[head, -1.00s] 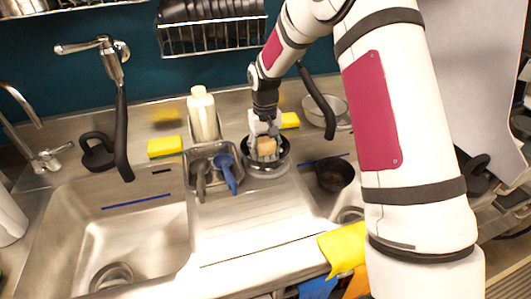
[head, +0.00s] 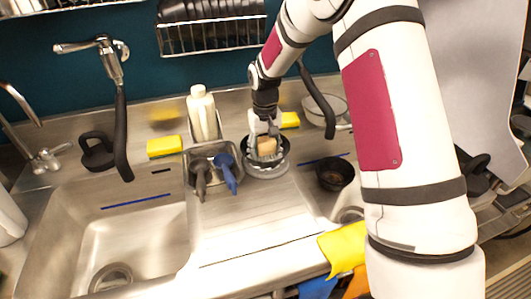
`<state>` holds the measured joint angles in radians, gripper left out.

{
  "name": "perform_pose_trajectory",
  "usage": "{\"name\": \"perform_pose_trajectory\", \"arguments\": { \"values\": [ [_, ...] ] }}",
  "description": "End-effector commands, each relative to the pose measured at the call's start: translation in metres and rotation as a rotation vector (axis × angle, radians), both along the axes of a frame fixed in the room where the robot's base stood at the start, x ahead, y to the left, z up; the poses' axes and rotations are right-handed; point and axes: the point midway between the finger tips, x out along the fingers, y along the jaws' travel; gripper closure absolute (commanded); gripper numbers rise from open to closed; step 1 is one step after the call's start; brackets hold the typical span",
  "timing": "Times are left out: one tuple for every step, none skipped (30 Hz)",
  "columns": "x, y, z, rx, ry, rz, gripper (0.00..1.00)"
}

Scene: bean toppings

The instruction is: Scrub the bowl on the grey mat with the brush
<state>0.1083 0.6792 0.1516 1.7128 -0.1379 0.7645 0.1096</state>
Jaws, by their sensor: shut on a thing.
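My gripper (head: 265,128) points down over the dark bowl (head: 282,163) on the steel counter between the two basins. It is shut on the brush, whose tan wooden block (head: 267,146) shows between the fingers, inside the bowl's rim. The brush's lower side is hidden in the bowl, so I cannot tell whether its bristles touch the inside. The bowl stands on a round grey mat (head: 268,175), which shows as a pale rim under its front.
A metal caddy (head: 208,184) with a grey and a blue-handled tool stands left of the bowl, a white bottle (head: 202,115) behind it. Yellow sponges (head: 164,147) lie along the back. A black bowl (head: 335,173) is at right. A dark hose arches close behind my gripper.

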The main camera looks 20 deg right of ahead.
Motion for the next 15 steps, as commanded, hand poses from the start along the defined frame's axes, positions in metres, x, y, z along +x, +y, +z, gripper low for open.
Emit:
{"name": "perform_pose_trajectory", "arguments": {
  "values": [
    [0.004,0.0,-0.002,0.001,-0.005,-0.001,0.72],
    [0.004,0.0,-0.001,0.001,-0.006,-0.001,0.72],
    [0.004,0.0,-0.001,0.001,-0.006,-0.001,0.72],
    [0.003,0.001,0.0,0.001,-0.006,-0.001,0.72],
    [0.002,0.001,0.0,0.001,-0.007,-0.001,0.72],
    [0.0,0.001,0.001,0.001,-0.007,-0.001,0.72],
    [-0.001,0.0,0.001,0.001,-0.007,-0.001,0.72],
    [-0.003,0.0,0.002,0.001,-0.008,-0.001,0.72],
    [-0.005,0.0,0.002,0.001,-0.007,-0.001,0.72],
    [-0.006,0.0,0.002,0.001,-0.007,-0.001,0.72],
    [-0.007,0.0,0.003,0.001,-0.007,-0.001,0.72],
    [-0.007,0.0,0.002,0.001,-0.007,-0.001,0.72],
    [-0.007,-0.001,0.002,0.001,-0.007,-0.001,0.72],
    [-0.007,-0.001,0.002,0.001,-0.007,-0.002,0.72],
    [-0.007,-0.003,0.001,0.0,-0.007,-0.002,0.72]
  ]
}}
